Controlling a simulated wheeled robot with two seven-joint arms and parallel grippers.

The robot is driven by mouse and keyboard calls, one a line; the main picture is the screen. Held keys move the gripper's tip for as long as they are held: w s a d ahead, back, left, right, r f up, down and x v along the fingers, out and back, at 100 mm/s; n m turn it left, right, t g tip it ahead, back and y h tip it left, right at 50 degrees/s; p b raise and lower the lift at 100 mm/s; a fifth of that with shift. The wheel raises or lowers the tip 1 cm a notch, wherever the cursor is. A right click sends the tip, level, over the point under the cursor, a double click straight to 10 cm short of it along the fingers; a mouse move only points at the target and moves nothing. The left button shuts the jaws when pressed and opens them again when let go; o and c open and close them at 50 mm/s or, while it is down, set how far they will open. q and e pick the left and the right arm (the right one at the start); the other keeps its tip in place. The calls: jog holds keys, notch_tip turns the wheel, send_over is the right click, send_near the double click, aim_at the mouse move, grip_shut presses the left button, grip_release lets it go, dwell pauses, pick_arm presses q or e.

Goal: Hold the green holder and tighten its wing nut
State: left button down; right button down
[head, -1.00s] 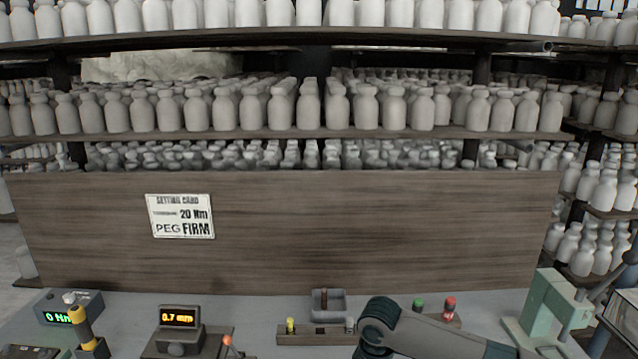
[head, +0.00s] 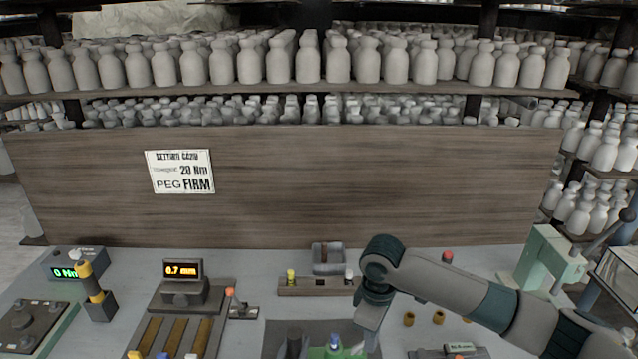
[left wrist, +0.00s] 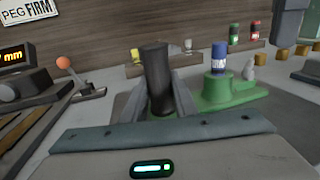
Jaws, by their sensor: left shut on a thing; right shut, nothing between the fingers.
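The green holder (left wrist: 228,96) lies low on the bench, with a blue-capped peg (left wrist: 219,57) upright in it; its top shows at the head view's bottom edge (head: 328,351). My left gripper (left wrist: 163,97) is shut on this post, one finger on each side. My right gripper (head: 369,335) is shut and empty, pointing down close right of the blue peg. Whether it touches the grey piece is unclear.
A setting card (head: 180,171) reads 20 Nm, PEG FIRM. One display (head: 182,270) reads 0.7 mm; a green-lit box (head: 73,264) reads 0 Nm. A peg rack (head: 318,287) stands behind the holder. A pale green press (head: 545,262) stands right.

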aim_at(359, 347)
jog(key=shift+r, duration=1.3)
jog(key=shift+w+d+r, duration=0.25)
jog(key=shift+w+d, duration=0.25)
jog(key=shift+w, duration=0.15)
jog(key=shift+w+d+r, duration=0.2)
jog(key=shift+w+d, duration=0.25)
jog(key=shift+w, duration=0.15)
jog(key=shift+f, duration=3.5)
jog(key=shift+a, duration=0.65)
jog(key=shift+s+a, duration=0.2)
jog(key=shift+s, duration=0.35)
jog(key=shift+s+a, duration=0.35)
jog(key=shift+s, duration=0.05)
